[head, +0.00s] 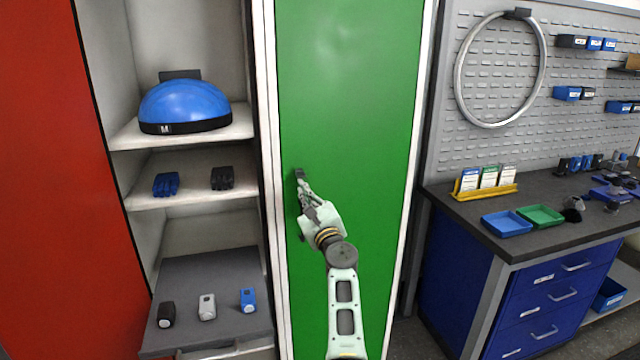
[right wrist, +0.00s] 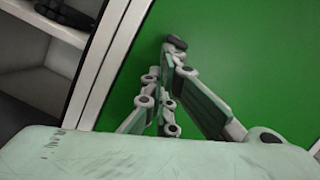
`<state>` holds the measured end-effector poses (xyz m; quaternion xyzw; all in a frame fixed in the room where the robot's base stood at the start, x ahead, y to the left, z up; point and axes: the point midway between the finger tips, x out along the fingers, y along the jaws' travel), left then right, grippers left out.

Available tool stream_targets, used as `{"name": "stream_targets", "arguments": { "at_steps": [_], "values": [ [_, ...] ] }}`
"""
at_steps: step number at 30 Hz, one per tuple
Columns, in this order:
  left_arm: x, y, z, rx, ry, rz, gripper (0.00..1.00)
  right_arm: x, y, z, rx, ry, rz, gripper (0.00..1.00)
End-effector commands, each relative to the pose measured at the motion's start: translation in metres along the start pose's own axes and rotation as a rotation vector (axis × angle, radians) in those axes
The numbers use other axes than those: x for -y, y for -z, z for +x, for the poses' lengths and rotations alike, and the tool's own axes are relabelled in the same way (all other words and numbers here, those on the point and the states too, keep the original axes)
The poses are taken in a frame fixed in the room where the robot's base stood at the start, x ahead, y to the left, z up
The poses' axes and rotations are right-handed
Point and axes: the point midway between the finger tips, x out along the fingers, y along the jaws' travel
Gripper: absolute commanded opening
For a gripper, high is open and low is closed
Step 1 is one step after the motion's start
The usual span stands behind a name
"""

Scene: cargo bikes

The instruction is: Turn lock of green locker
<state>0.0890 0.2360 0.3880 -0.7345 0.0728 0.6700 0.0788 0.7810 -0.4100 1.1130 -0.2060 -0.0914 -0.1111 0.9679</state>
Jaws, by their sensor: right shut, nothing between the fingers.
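The green locker (head: 350,90) has a closed, flat green door that fills the middle of the head view; it also fills much of the right wrist view (right wrist: 265,60). Its small dark lock (head: 299,173) sits near the door's left edge. In the right wrist view a dark rounded piece at the fingertips (right wrist: 177,41) looks like this lock. My right gripper (head: 304,187) is shut and empty, with its tips at or just below the lock. I cannot tell whether they touch it. My left gripper is not in view.
An open locker at left has shelves with a blue helmet (head: 185,105), gloves (head: 166,184) and several small devices (head: 207,307). A red door (head: 60,200) stands far left. A workbench (head: 500,240) with blue (head: 507,224) and green (head: 541,216) trays stands right.

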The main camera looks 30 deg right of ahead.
Motion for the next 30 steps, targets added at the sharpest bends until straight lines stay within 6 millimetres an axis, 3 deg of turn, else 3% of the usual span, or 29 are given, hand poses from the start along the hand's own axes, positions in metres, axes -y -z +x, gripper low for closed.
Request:
{"name": "stream_targets", "arguments": {
  "at_steps": [6, 30],
  "values": [
    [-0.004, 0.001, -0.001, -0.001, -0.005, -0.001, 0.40, -0.005, -0.006, 0.002, 0.005, 0.043, 0.158, 0.00],
    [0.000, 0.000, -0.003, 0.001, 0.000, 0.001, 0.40, -0.016, -0.015, 0.004, 0.011, 0.037, 0.147, 0.00]
  ]
}}
